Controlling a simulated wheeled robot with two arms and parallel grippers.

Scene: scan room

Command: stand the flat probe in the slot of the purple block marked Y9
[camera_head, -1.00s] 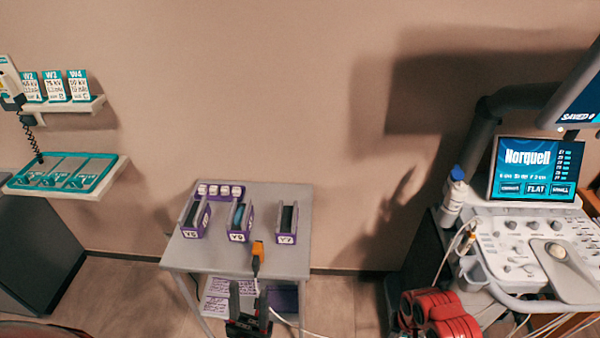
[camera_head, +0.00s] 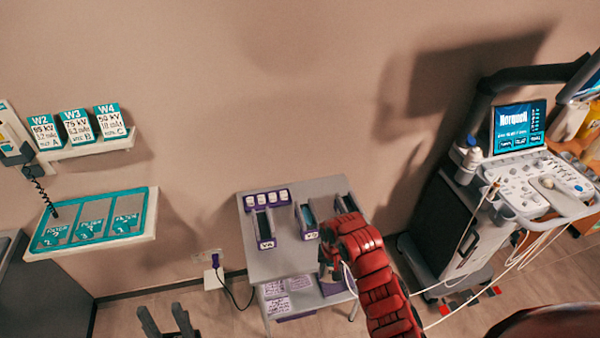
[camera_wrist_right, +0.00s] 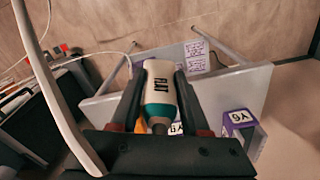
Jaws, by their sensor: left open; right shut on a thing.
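The flat probe (camera_wrist_right: 160,88), white with a teal end and marked FLAT, is between the fingers of my right gripper (camera_wrist_right: 160,72), which is shut on it. In the head view my right gripper (camera_head: 326,264) is at the table's front right, largely covered by my red arm; the probe is not clear there. Purple slotted blocks stand on the table: left (camera_head: 265,242), middle (camera_head: 308,235), and a third (camera_head: 343,203) partly behind my arm. One block (camera_wrist_right: 240,120) shows in the wrist view. I cannot read their marks surely. My left gripper (camera_head: 165,322) is open and empty, low left.
The grey table (camera_head: 283,262) has a purple rack with white caps (camera_head: 267,198) at its back. A scanner cart (camera_head: 520,180) stands right, with loose white cables (camera_head: 520,258). A teal tray (camera_head: 98,222) is on the left wall. An orange piece (camera_wrist_right: 140,127) shows beside the probe.

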